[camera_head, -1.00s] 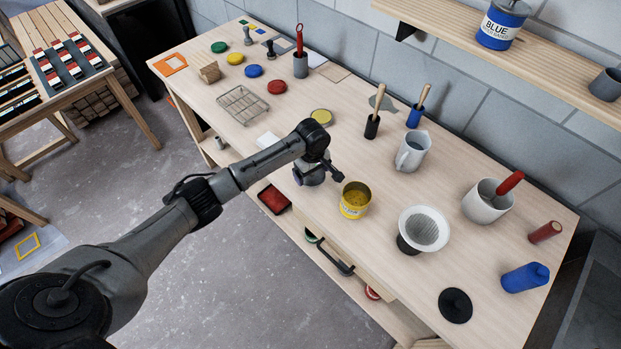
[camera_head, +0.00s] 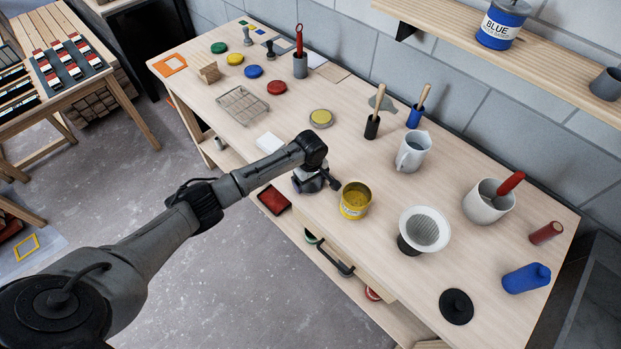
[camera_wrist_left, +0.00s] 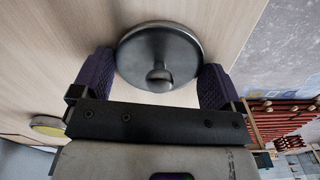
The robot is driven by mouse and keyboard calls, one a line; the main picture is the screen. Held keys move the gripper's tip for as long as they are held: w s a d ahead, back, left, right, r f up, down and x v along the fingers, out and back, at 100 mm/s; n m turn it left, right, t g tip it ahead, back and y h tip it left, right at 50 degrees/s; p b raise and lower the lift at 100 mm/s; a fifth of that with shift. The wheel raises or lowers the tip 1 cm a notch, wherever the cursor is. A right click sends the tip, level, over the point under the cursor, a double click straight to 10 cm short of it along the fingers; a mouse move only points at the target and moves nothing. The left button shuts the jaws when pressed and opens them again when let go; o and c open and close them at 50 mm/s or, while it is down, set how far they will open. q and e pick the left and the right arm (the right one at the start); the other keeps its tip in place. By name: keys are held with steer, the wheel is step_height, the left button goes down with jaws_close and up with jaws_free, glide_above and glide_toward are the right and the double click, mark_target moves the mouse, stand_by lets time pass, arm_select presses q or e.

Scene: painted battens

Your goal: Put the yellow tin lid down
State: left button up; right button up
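The yellow tin lid is a round grey metal disc with a small knob, seen in the left wrist view (camera_wrist_left: 158,55). It sits between the purple fingers of my left gripper (camera_wrist_left: 157,70), which meet its rim on both sides. In the head view my left gripper (camera_head: 314,184) is low over the bench's front edge, left of the yellow tin (camera_head: 355,200). The tin stands open with yellow inside. The arm partly hides the lid there, and I cannot tell whether the lid touches the bench. My right gripper is not in view.
A white round strainer (camera_head: 424,229) stands right of the tin. A wire rack (camera_head: 243,105) is farther left. Bare bench (camera_head: 350,150) lies behind the tin.

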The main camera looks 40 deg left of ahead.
arm_select(q)
steer(key=shift+o, duration=0.6)
steer(key=shift+r, duration=0.1)
step_height(320, 180, up, 12)
steer(key=p, duration=0.1)
steer(key=s+d+f+m+t+h, duration=0.1)
steer(key=s+d+f+m, duration=0.45)
steer(key=s, duration=0.25)
steer(key=s+d+f+m, duration=0.5)
steer(key=s+d, duration=0.2)
steer(key=s, duration=0.2)
steer(key=s+r+m+t, duration=0.1)
steer(key=s+r+m, duration=0.1)
steer(key=s, duration=0.6)
steer(key=s+r+m+t, duration=0.1)
steer(key=s+m, duration=0.3)
steer(key=s, duration=0.5)
steer(key=shift+s+d+r+t+y, duration=0.2)
steer(key=shift+d+r+t+y, duration=0.15)
steer(key=shift+r, duration=0.4)
